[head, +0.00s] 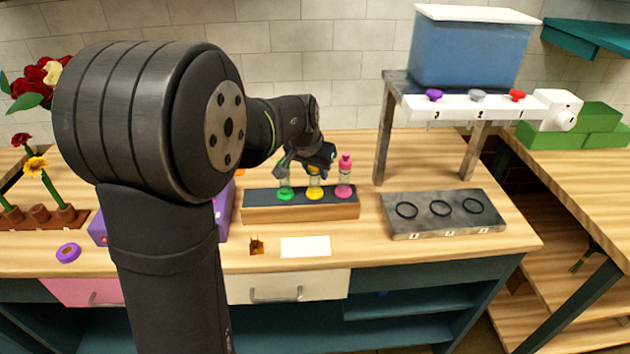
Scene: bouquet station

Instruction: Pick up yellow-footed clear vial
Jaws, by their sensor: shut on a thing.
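The yellow-footed clear vial (315,190) stands upright in the middle of a dark-topped wooden rack (300,212). My gripper (315,170) is at the top of this vial and is shut on it; the fingers partly hide its upper part. A green-footed clear vial (286,192) stands to its left in the rack, its top partly behind the gripper. A pink-footed vial with a pink top (344,180) stands to its right, close to the gripper.
A grey stand with several black rings (445,230) lies to the right. Behind it is a raised shelf with a blue tank (470,50) and coloured knobs. A white card (305,246) lies in front of the rack. Flower pots (40,215) stand at left.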

